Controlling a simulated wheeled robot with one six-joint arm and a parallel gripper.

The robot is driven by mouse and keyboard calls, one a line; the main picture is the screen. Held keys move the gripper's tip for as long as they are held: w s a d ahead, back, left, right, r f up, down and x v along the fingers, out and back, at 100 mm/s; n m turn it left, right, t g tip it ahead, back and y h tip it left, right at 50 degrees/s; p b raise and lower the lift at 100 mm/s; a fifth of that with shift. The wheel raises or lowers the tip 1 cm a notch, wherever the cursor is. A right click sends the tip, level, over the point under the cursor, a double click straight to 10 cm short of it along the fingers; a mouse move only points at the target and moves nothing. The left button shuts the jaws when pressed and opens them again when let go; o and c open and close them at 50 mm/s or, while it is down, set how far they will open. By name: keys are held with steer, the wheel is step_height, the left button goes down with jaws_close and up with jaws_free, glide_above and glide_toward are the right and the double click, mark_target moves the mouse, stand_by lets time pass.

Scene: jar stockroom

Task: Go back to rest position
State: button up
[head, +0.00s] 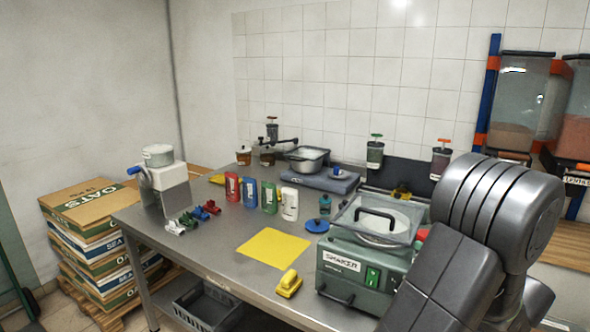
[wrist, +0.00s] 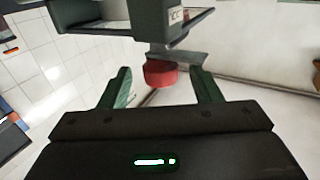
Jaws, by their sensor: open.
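My gripper (wrist: 164,78) is open in the wrist view, with its two green fingers spread apart. A red round piece (wrist: 160,73) shows between and beyond the fingertips, beside a dark green body with a pale label (wrist: 152,20). I cannot tell how far it is from the fingers, but neither finger visibly touches it. In the head view my arm fills the right foreground, and my gripper is hidden there.
The steel table (head: 215,258) holds a green shaker machine (head: 364,270), a yellow mat (head: 273,249), a yellow scoop-like piece (head: 289,284), coloured packets and a pot (head: 307,159). Stacked boxes (head: 95,215) stand left. Hoppers (head: 519,105) stand behind my arm at right.

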mark_target(425, 237)
steer(key=b+v, duration=0.1)
steer(key=v, duration=1)
steer(key=p+x, duration=0.1)
steer(key=x, duration=1.3)
steer(key=shift+a+p, duration=0.1)
steer(key=shift+p, duration=0.25)
steer(key=shift+w+f+h+b, duration=0.15)
steer(key=shift+w+h+b, duration=0.15)
steer(key=shift+b, duration=0.1)
steer(key=shift+s+a+m+t+h+b, duration=0.1)
steer(key=shift+s+m+t+h+b, duration=0.1)
steer(key=shift+m+t+h+b, duration=0.6)
steer(key=m+h+b, duration=0.2)
steer(key=m+h, duration=0.1)
steer(key=h, duration=0.2)
steer(key=shift+w+t+b, duration=0.1)
steer(key=shift+t+b, duration=0.2)
steer(key=shift+m+g+h+b, duration=0.4)
steer(key=shift+m+h+b, duration=1.8)
steer(key=shift+h, duration=1.2)
steer(key=shift+m+g+h+b, duration=0.5)
steer(key=shift+m+h, duration=0.5)
steer(key=shift+h, duration=0.3)
steer(key=shift+d+m+g+h+p, duration=0.25)
steer(key=shift+m+g+h+p, duration=0.2)
steer(key=shift+m+g+h, duration=0.7)
